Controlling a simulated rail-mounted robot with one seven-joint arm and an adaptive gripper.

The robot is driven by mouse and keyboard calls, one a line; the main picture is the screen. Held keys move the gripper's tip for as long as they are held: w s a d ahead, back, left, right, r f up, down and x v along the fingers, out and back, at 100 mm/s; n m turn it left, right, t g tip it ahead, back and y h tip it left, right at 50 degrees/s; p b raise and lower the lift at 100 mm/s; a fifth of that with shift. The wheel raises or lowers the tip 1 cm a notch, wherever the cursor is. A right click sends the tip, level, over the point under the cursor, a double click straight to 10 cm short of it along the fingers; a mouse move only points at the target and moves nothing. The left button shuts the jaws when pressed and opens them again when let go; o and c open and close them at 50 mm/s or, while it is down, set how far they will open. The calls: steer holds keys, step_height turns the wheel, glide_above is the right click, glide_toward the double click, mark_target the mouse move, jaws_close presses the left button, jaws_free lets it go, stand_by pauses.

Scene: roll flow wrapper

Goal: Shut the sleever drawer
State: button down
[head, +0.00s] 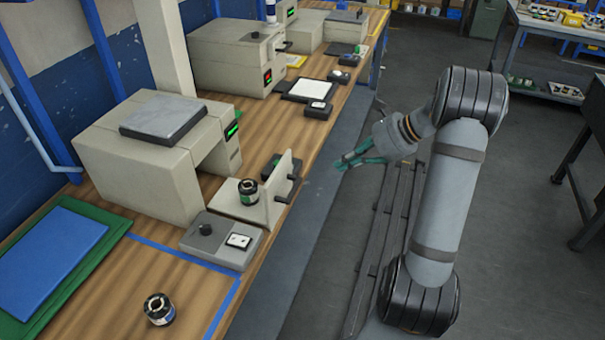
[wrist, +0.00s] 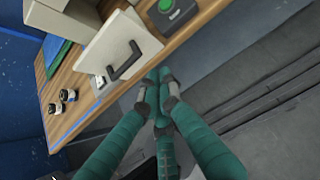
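The sleever (head: 150,155) is a beige box machine with a grey top plate on the bench. Its drawer is pulled out toward the aisle, with an upright pale front panel (head: 275,188) and a black handle (head: 293,179). A dark roll (head: 248,191) stands behind the panel. In the wrist view the panel (wrist: 112,50) and handle (wrist: 126,62) show at upper left. My gripper (head: 342,163) is beyond the bench edge, right of the drawer and apart from it. Its teal fingers (wrist: 156,80) come together at the tips, with nothing between them.
A grey control box (head: 222,240) with a knob sits beside the drawer. Another roll (head: 159,309) stands on the bench near blue and green mats (head: 50,262). More machines (head: 235,55) line the bench farther back. The air over the aisle is free.

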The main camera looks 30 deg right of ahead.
steer(key=w+a+r+p+x, duration=0.1)
steer(key=r+p+x, duration=0.1)
steer(key=x, duration=1.1)
steer(key=shift+w, duration=0.2)
steer(key=shift+a, duration=0.2)
